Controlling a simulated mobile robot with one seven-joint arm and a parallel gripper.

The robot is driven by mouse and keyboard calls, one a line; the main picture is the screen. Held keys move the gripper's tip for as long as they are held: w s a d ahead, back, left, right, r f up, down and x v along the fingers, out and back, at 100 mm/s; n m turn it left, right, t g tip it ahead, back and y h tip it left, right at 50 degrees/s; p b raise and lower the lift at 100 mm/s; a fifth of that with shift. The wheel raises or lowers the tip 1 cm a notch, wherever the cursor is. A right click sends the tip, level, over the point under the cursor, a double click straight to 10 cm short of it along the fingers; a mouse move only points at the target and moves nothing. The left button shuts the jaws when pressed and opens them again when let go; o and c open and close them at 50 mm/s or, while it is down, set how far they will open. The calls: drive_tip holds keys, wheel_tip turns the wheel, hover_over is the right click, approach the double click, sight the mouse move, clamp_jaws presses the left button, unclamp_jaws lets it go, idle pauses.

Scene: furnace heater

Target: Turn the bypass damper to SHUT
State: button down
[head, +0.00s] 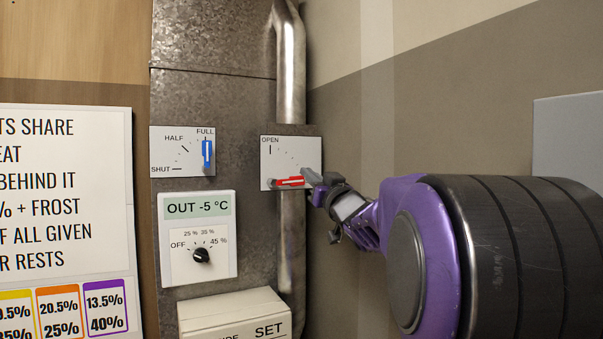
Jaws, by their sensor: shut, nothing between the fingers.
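A white dial plate (290,150) on the metal duct has a red handle (287,183) and an OPEN mark at its upper left. The red handle lies nearly level, pointing right, about a quarter turn from the OPEN mark. No other wording on this plate is readable; its right end is partly covered by my gripper (313,180). My gripper is shut and empty at the handle's right end; I cannot tell whether they touch. A second plate (169,151) to the left, marked FULL, HALF and SHUT, has a blue handle (208,153) upright at FULL. Neither plate shows the word bypass.
Below is a thermostat panel (227,264) reading OUT -5 °C, with a black knob (201,255). A white SET box (240,316) juts out lower down. A shiny pipe (291,60) runs behind the red handle's plate. A printed notice (70,160) hangs left.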

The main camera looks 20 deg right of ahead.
drive_tip(key=s, duration=0.1)
wheel_tip(320, 180, up, 3)
drive_tip(key=n, duration=0.2)
hover_over(286, 182)
drive_tip(key=s+d, duration=0.2)
drive_tip(key=shift+a+r+y+p, duration=0.2)
drive_tip(key=shift+a+y+p, duration=0.1)
drive_tip(key=shift+y, duration=0.1)
wheel_tip(286, 182, down, 3)
drive_tip(key=shift+d+r+m+b, duration=0.15)
drive_tip(key=shift+m+b, duration=0.15)
drive_tip(key=shift+b, duration=0.15)
drive_tip(key=shift+f, duration=0.75)
drive_tip(key=shift+f, duration=0.1)
drive_tip(key=shift+f+m+h+b, duration=0.4)
drive_tip(key=shift+f+m+b, duration=0.15)
drive_tip(key=shift+m, duration=0.05)
drive_tip(key=shift+d, duration=0.1)
